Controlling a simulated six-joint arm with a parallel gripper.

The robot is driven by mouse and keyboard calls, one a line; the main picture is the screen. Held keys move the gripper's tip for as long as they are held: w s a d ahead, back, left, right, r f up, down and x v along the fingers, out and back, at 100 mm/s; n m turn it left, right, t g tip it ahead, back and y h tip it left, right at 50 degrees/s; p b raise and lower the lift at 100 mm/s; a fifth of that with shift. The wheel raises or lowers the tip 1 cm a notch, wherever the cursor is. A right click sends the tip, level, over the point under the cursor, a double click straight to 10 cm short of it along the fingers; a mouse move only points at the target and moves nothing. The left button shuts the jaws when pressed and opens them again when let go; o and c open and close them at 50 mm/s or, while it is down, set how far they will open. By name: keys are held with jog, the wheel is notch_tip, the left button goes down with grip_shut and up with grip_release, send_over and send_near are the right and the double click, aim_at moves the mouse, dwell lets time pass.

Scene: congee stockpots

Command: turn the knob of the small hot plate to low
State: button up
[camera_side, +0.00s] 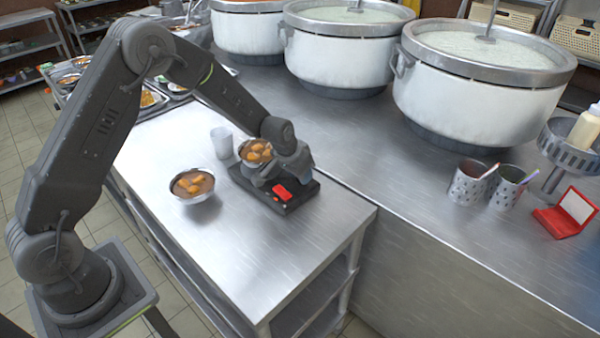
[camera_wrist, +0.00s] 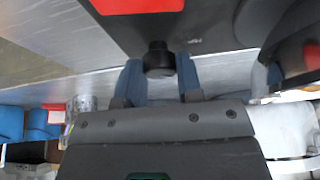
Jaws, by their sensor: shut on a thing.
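The small hot plate (camera_side: 300,203) is a dark, flat unit with a red panel (camera_side: 282,192), standing on the steel table. A bowl of orange pieces in broth (camera_side: 256,151) sits at its far-left end. My gripper (camera_side: 303,170) is low over the right part of the hot plate. In the wrist view, the black knob (camera_wrist: 158,57) sticks out from the hot plate's dark body, between the two blue fingertips of my gripper (camera_wrist: 159,76). The fingers are shut on the knob. In the side view my gripper hides the knob. I cannot read the knob's setting.
A second bowl (camera_side: 192,186) and a translucent cup (camera_side: 222,142) stand left of the hot plate. Large white stockpots (camera_side: 478,95) line the counter behind. Perforated metal cups (camera_side: 468,186) and a red case (camera_side: 566,214) are at right. The table's front is clear.

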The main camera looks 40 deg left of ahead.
jog(key=shift+a+m+h, duration=0.1)
jog(key=shift+m+h, duration=0.7)
jog(key=shift+m, duration=1.2)
jog(key=o, duration=0.9)
jog(key=shift+g, duration=0.3)
jog(key=shift+r, duration=0.1)
jog(key=v, duration=1.3)
jog(key=shift+s+a+r, duration=0.15)
jog(key=shift+s+r, duration=0.05)
jog(key=shift+s, duration=0.05)
